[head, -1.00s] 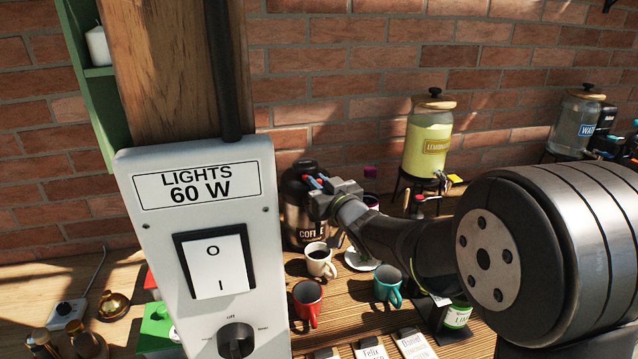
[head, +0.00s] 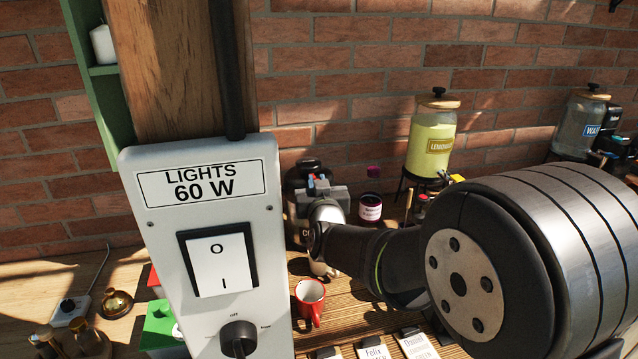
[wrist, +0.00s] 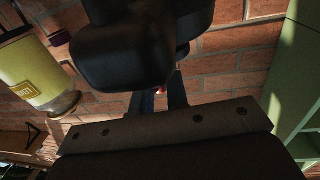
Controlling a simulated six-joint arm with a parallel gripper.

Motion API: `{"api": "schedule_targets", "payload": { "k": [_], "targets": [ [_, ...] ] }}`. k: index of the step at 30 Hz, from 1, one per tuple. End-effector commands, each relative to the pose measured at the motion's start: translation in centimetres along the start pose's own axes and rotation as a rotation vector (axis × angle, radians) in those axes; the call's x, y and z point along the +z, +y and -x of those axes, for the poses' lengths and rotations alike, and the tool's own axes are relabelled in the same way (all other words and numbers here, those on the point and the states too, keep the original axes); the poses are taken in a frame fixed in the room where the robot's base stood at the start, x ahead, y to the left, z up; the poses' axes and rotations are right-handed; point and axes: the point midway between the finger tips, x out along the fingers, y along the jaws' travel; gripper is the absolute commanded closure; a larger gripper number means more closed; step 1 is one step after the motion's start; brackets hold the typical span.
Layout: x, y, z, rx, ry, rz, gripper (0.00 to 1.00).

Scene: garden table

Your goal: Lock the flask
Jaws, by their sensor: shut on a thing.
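The flask (head: 304,171) is a dark, rounded coffee container standing at the back against the brick wall. My gripper (head: 319,182) is in front of its upper part and hides much of its body and label. The fingers have blue tips and a little red shows between them. In the wrist view the dark top of the flask (wrist: 130,52) fills the upper middle. My gripper (wrist: 160,98) is shut there on a small red part at the flask, mostly hidden by the flask's dark top.
A light-switch panel (head: 255,195) on a wooden post stands close at left. A red mug (head: 309,297) is in front, and a cream mug is mostly hidden behind my arm. A jam jar (head: 370,207) and the lemonade dispenser (head: 428,140) stand to the right.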

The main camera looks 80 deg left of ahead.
Motion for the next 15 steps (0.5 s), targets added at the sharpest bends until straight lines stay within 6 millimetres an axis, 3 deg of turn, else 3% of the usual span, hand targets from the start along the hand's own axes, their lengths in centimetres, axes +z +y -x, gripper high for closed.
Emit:
{"api": "schedule_targets", "payload": {
  "k": [15],
  "targets": [
    [-0.39,-0.23,0.02,0.057,0.004,0.001,1.0]
  ]
}}
